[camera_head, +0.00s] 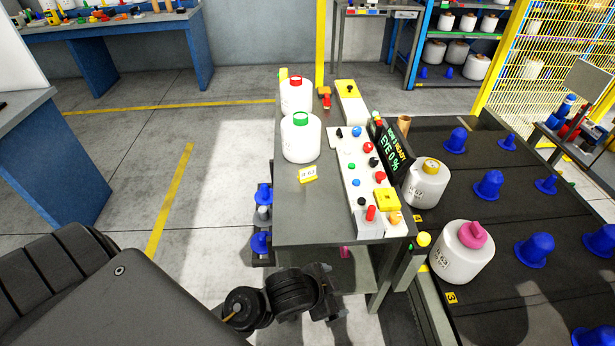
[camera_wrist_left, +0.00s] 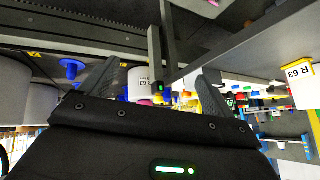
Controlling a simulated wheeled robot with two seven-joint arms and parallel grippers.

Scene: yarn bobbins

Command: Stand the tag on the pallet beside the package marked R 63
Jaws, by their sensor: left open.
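The tag (camera_head: 307,173), a small white card with a yellow base marked R 63, stands on the grey bench top. It also shows in the wrist view (camera_wrist_left: 301,84). A white package with a pink cap (camera_head: 460,258) stands on the dark pallet (camera_head: 490,312), with a mark that seems to read R 63. A white package with a yellow cap (camera_head: 426,187) stands behind it; its mark is hard to read. My left gripper (camera_head: 325,292) is below the bench's front edge, apart from the tag; in its wrist view the fingers (camera_wrist_left: 160,70) are spread and empty.
Two white packages, one with a green cap (camera_head: 301,138) and one with a red cap (camera_head: 296,95), stand on the bench. A button panel (camera_head: 361,185) and a display (camera_head: 394,150) line its right side. Several blue pegs (camera_head: 489,185) rise from the pallet.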

